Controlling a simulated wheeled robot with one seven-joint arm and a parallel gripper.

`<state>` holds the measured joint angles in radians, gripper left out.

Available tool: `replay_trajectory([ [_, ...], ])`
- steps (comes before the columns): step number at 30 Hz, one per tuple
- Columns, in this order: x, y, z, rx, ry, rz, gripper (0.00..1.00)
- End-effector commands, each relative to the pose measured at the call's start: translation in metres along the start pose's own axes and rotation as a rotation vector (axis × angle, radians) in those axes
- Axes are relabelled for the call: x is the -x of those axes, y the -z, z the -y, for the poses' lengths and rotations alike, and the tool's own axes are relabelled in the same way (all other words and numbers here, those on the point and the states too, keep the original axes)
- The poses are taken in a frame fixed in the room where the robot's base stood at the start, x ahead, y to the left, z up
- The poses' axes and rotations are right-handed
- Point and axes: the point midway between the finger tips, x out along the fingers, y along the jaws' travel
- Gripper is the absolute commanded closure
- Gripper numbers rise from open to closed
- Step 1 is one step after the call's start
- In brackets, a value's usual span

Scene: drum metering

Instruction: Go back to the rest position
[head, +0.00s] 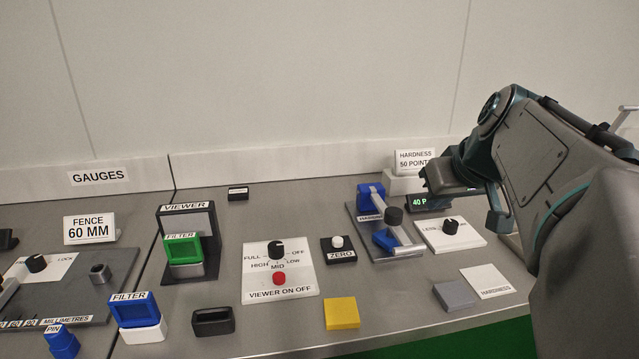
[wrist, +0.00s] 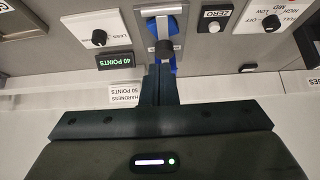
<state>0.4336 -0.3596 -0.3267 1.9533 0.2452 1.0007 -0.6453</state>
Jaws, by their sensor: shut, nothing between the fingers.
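My gripper (wrist: 160,84) is shut and empty in the wrist view, its fingers together. They point at the hardness tester, which has a blue frame and a dark knob (wrist: 164,46). In the head view my arm (head: 535,150) comes in from the right, with its end above the back right of the bench. The hardness tester (head: 371,196) stands below and left of it there. The fingertips are hard to make out in the head view, so I cannot tell their exact height above the bench.
A display (head: 424,202) reads 40 and partly hides behind my arm. A white dial plate (head: 455,240), a zero button (head: 339,252), a viewer panel (head: 279,283), a yellow block (head: 342,313) and a grey block (head: 455,295) lie around. The back wall (head: 300,80) is bare.

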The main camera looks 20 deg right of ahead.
Motion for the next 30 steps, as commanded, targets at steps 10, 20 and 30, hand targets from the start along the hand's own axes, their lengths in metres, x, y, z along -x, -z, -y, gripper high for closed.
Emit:
replay_trajectory([
  [10, 0.007, 0.0, 0.0, 0.0, 0.001, 0.0, 1.0],
  [20, 0.003, 0.002, 0.043, 0.016, 0.049, 0.06, 1.0],
  [30, 0.005, -0.06, 0.188, 0.118, 0.113, 0.305, 1.0],
])
